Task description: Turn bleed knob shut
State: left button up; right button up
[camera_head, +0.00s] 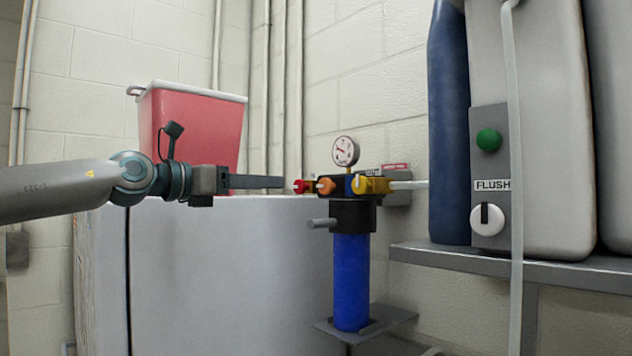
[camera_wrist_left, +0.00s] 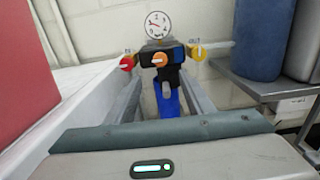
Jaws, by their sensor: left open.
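A black valve block (camera_head: 338,186) carries a red knob (camera_head: 300,186), an orange knob (camera_head: 326,187) and a yellow knob (camera_head: 372,185). No readable label shows which is the bleed knob. In the left wrist view the orange knob (camera_wrist_left: 160,60) faces me at the centre, between the red (camera_wrist_left: 127,63) and yellow (camera_wrist_left: 197,52) ones. My left gripper (camera_head: 281,182) points right at knob height, its tips just short of the red knob in the head view. Its two fingers (camera_wrist_left: 162,84) are apart with nothing held between them. My right gripper is not in view.
A round gauge (camera_head: 345,151) stands above the block, and a blue cylinder (camera_head: 351,280) hangs below. A grey stub (camera_head: 322,222) sticks out under the knobs. A red bin (camera_head: 195,125) sits on the white cabinet (camera_head: 230,260). A grey shelf (camera_head: 560,268) is at right.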

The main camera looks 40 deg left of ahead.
aim_at(323, 184)
pick_arm(q)
jog(key=w+p, duration=0.2)
jog(key=w, duration=0.2)
jog(key=w+p, duration=0.3)
jog(key=w, duration=0.1)
jog(key=w+d+p, duration=0.1)
jog(key=w+p, duration=0.1)
jog(key=w, duration=0.3)
jog(key=shift+w+r, duration=0.1)
jog(key=shift+w+d+p, duration=0.15)
jog(key=shift+w+p, duration=0.45)
jog(key=shift+w, duration=0.35)
